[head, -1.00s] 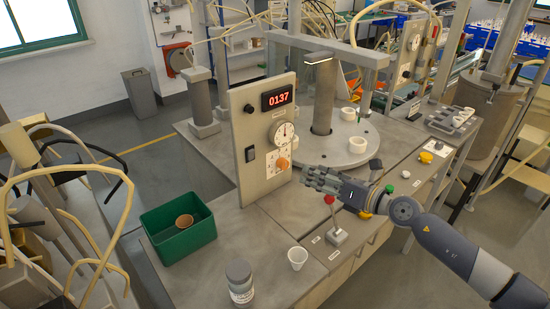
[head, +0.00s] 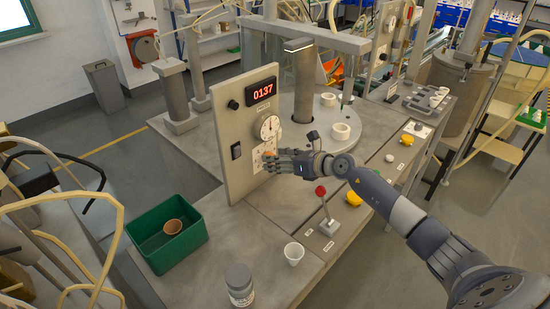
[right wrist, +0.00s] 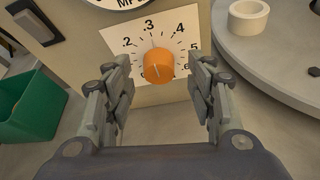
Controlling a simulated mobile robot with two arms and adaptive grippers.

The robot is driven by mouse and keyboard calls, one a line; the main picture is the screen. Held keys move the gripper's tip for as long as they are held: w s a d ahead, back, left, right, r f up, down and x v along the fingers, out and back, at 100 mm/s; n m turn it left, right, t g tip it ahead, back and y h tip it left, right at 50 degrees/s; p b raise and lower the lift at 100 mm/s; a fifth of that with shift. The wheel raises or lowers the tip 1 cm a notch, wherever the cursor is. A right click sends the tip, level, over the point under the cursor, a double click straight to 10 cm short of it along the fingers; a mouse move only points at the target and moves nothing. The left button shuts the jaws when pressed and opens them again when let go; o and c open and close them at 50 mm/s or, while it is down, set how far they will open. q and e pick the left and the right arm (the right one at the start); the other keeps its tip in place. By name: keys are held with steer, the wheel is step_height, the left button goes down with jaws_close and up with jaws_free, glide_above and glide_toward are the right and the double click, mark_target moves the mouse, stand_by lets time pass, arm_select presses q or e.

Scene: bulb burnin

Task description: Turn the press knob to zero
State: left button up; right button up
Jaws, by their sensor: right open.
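The orange press knob (right wrist: 159,66) sits on a white dial plate with a scale (right wrist: 120,38) on the upright grey panel (head: 222,130). In the right wrist view the knob lies between and just beyond the fingers of my right gripper (right wrist: 158,95), which is open with clear gaps on both sides. In the head view my right gripper (head: 275,161) is in front of the panel at the dial plate and mostly hides the knob. A pointer mark shows on the knob's face, but its reading is hard to tell. My left gripper is not in view.
The panel also carries a red display reading 0137 (head: 263,91), a round gauge (head: 269,127) and a dark switch (head: 236,151). White rings rest on the round plate (head: 285,115).

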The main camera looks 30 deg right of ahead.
steer(key=shift+w+a+f, duration=0.25)
steer(key=shift+w+a, duration=0.05)
steer(key=shift+w, duration=0.3)
steer(key=shift+c, duration=1.1)
steer(key=shift+s, duration=0.1)
steer(key=c, duration=0.8)
arm_select(q)
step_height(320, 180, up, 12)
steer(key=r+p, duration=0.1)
steer(key=p, duration=1.2)
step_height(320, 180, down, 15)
steer(key=b, duration=1.5)
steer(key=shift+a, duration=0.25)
arm_select(e)
steer(key=n+t+h, duration=0.2)
steer(key=n, duration=0.5)
steer(key=n+t+h, duration=0.1)
steer(key=n+t, duration=0.2)
steer(key=n, duration=0.4)
steer(key=f+n+t+h, duration=0.1)
steer(key=n+t+h, duration=0.1)
steer(key=n, duration=0.6)
steer(key=shift+s+a+t+h, duration=0.1)
steer(key=shift+a+t+h, duration=0.25)
steer(key=shift+t, duration=0.15)
steer(key=shift+c, duration=0.2)
